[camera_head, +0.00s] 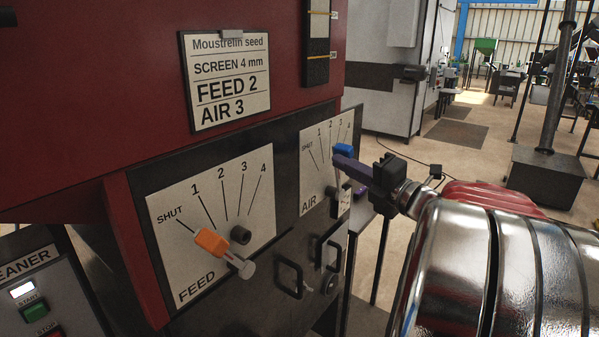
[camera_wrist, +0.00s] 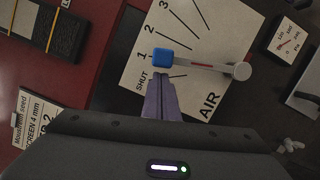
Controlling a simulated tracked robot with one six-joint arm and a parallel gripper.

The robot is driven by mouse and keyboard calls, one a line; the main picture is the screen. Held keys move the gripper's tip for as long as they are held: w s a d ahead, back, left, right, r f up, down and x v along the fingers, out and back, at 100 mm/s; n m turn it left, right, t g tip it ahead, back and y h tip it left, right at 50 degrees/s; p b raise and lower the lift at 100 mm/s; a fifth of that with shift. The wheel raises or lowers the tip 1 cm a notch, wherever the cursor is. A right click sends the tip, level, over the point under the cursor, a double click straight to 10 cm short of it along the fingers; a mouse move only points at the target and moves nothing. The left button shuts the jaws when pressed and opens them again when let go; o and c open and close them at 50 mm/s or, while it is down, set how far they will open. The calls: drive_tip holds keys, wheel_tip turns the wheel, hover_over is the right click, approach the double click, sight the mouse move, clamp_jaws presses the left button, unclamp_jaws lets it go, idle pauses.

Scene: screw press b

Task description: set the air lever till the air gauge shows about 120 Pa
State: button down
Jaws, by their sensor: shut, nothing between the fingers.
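The air lever has a blue knob (camera_head: 343,150) and stands in front of the white AIR plate (camera_head: 309,181). In the wrist view the blue knob (camera_wrist: 162,57) lies near the 1 mark, and its grey arm runs right to a round pivot (camera_wrist: 241,71). My gripper (camera_head: 340,163) has purple fingers, shut and empty. In the wrist view the fingertips (camera_wrist: 158,76) are just below the knob on the SHUT side, touching or very close; I cannot tell which. The small air gauge (camera_wrist: 292,44) has a red needle, but its reading is too small to make out.
The FEED plate (camera_head: 165,207) with its orange-knobbed lever (camera_head: 210,242) is left of the AIR plate. A sign (camera_head: 228,80) above reads FEED 2, AIR 3. Black handles (camera_head: 289,279) stick out below.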

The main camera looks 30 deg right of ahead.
sight(351, 152)
drive_tip(key=shift+d, duration=0.2)
drive_tip(key=d, duration=0.1)
drive_tip(key=w+d+r, duration=0.1)
drive_tip(key=d, duration=0.2)
drive_tip(key=shift+w+r, duration=0.25)
drive_tip(key=shift+r, duration=0.15)
drive_tip(key=shift+a, duration=0.15)
drive_tip(key=shift+s+a, duration=0.2)
drive_tip(key=shift+a, duration=0.35)
drive_tip(key=shift+s+a, duration=0.2)
drive_tip(key=shift+a, duration=0.45)
drive_tip(key=shift+s+a, duration=0.2)
drive_tip(key=shift+a, duration=0.4)
drive_tip(key=s+d, duration=0.1)
drive_tip(key=s, duration=0.9)
drive_tip(key=shift+f, duration=0.1)
